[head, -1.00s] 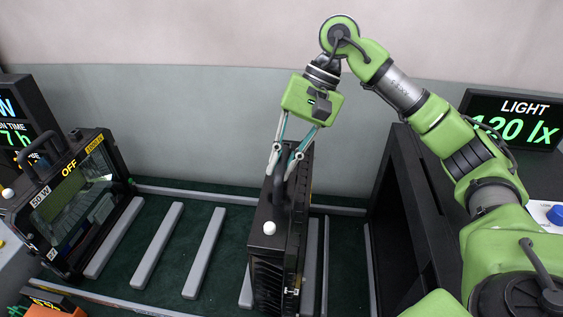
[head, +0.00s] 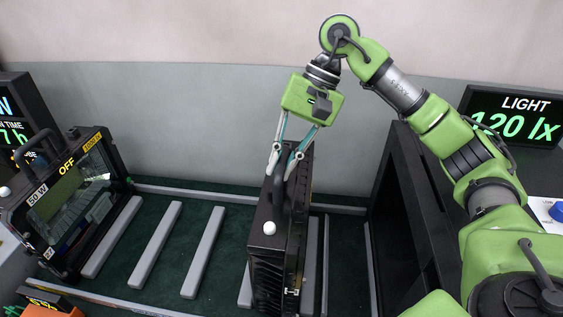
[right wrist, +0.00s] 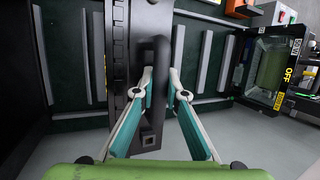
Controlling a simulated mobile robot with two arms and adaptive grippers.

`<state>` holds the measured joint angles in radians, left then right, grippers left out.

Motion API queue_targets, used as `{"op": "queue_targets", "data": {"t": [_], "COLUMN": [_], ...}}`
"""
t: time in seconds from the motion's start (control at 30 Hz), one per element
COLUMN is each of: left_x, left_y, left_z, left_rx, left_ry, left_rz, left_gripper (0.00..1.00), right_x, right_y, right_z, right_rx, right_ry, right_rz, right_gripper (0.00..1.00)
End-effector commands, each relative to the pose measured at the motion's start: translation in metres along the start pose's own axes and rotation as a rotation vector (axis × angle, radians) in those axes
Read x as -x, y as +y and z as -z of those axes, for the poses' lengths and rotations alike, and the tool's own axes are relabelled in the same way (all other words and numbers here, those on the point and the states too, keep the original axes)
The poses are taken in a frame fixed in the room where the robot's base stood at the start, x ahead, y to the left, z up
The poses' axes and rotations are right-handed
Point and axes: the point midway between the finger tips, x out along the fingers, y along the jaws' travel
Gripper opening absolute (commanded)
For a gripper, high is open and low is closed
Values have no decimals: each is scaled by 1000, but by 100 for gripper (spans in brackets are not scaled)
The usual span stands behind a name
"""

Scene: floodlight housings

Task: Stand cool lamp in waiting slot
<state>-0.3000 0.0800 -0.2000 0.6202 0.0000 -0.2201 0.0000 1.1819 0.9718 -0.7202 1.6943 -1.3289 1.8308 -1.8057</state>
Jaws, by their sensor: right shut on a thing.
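My right gripper (head: 279,174) is shut on the dark handle (head: 278,192) of a black floodlight lamp (head: 268,245). The lamp hangs upright, edge-on, over the green slotted bed (head: 225,275), between grey rails at its right part. Its lower end hides what is beneath, so I cannot tell whether it touches the bed. In the right wrist view the fingers (right wrist: 160,85) close around the lamp's handle. A second lamp (head: 65,200), marked OFF and 50 W, leans at the left end of the bed. My left gripper is not in view.
Grey rails (head: 204,250) divide the bed; the slots between the two lamps are empty. A black box (head: 405,215) stands close on the right. A display reading LIGHT 120 lx (head: 515,118) is behind my right arm. An orange object (head: 50,308) lies at the lower left.

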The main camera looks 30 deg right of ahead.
Motion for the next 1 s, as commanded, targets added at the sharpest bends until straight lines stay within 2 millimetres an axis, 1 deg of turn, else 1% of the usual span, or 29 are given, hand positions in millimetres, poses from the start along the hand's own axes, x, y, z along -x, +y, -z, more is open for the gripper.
{"op": "queue_targets", "data": {"t": [0.03, 0.13, 1.0], "left_x": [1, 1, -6], "left_y": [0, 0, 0], "left_z": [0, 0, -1], "left_rx": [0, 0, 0], "left_ry": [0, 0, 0], "left_rz": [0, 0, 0], "left_gripper": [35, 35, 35], "right_x": [4, 4, -2], "right_y": [-4, -4, -1], "right_z": [-1, -1, 1], "right_rx": [5, 5, 4], "right_ry": [4, 4, 2], "right_rz": [12, 12, 10], "right_gripper": [0, 0, 0]}}
